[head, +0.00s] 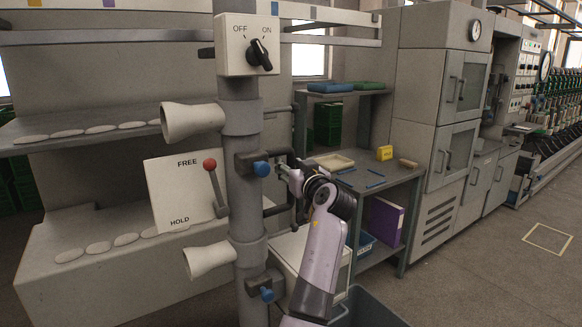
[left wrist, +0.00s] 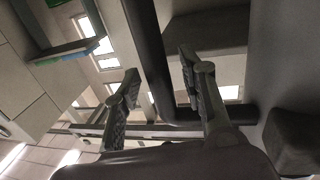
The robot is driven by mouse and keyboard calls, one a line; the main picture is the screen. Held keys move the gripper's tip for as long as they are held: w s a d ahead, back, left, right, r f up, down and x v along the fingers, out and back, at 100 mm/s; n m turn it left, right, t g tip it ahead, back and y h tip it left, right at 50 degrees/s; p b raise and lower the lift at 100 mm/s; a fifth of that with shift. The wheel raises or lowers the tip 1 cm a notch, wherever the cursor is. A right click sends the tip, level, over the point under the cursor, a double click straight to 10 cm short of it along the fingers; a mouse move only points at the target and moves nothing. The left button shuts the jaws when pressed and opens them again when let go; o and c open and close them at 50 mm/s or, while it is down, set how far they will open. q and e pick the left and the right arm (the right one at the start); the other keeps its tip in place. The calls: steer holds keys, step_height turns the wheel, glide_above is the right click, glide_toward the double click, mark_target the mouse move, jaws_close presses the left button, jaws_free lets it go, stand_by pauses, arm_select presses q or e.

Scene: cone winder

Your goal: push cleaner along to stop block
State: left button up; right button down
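The cleaner is a thick grey upright pipe (head: 243,190) with cream trumpet nozzles (head: 195,122) on its left side. It carries an OFF/ON switch box (head: 233,60) and a FREE/HOLD plate (head: 168,200), whose red-knobbed lever (head: 211,166) stands up beside FREE. A dark handle tube (head: 268,211) is on its right side. My left gripper (head: 285,170) is beside that tube. In the left wrist view its fingers (left wrist: 165,95) are apart, with a dark bar (left wrist: 148,50) between them in the picture; contact cannot be told. I cannot make out a stop block. My right gripper is not in view.
A long rail (head: 100,37) runs across the top behind the pipe. Shelves with pale discs (head: 100,130) are on the left. A workbench (head: 385,180) with a tray (head: 332,161) and grey cabinets (head: 430,130) stand to the right. The floor at the right front is open.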

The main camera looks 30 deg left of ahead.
arm_select(q)
steer(key=shift+d, duration=0.1)
steer(key=v, duration=1.2)
steer(key=shift+w, duration=0.1)
